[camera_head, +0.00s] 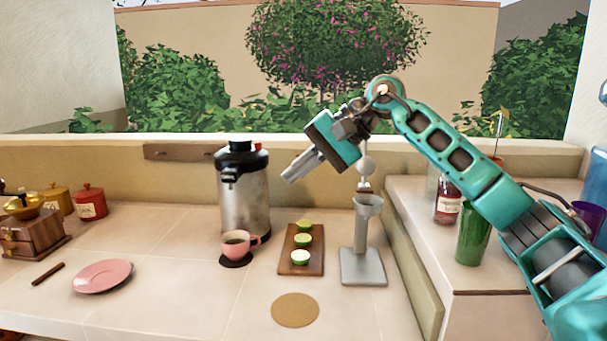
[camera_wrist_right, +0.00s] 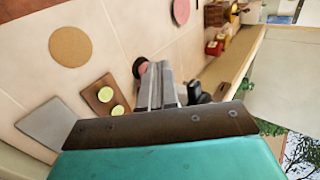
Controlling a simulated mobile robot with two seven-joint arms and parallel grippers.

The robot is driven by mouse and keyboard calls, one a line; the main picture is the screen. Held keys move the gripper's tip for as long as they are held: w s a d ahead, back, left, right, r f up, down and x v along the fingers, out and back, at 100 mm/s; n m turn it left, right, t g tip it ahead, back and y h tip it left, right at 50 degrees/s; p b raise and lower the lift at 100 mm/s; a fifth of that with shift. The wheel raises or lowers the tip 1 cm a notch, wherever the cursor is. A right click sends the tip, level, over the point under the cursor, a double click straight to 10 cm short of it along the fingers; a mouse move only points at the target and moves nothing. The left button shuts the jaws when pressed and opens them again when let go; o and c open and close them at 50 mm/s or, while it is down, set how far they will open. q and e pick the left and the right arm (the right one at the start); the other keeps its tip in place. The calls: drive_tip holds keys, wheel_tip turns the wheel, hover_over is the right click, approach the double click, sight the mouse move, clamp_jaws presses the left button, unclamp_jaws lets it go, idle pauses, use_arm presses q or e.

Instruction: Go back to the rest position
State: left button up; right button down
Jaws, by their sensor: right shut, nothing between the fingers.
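My right gripper (camera_head: 286,179) is shut and empty. It hangs in the air above the counter, between the steel coffee urn (camera_head: 245,200) and the grey citrus press (camera_head: 361,230), touching neither. In the right wrist view its closed fingers (camera_wrist_right: 158,82) point over the counter. My right arm reaches in from the right edge and bends high above the press. My left gripper is not in view.
A pink cup (camera_head: 236,243), a board with cut limes (camera_head: 301,262), a round cork mat (camera_head: 295,310) and a pink plate (camera_head: 102,275) are on the counter (camera_head: 180,300). A green glass (camera_head: 472,236) and a red-labelled bottle (camera_head: 447,208) stand beneath my arm on the raised right ledge.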

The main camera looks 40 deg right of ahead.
drive_tip(key=shift+s+a+f, duration=0.1)
drive_tip(key=shift+a, duration=0.15)
idle(0.4)
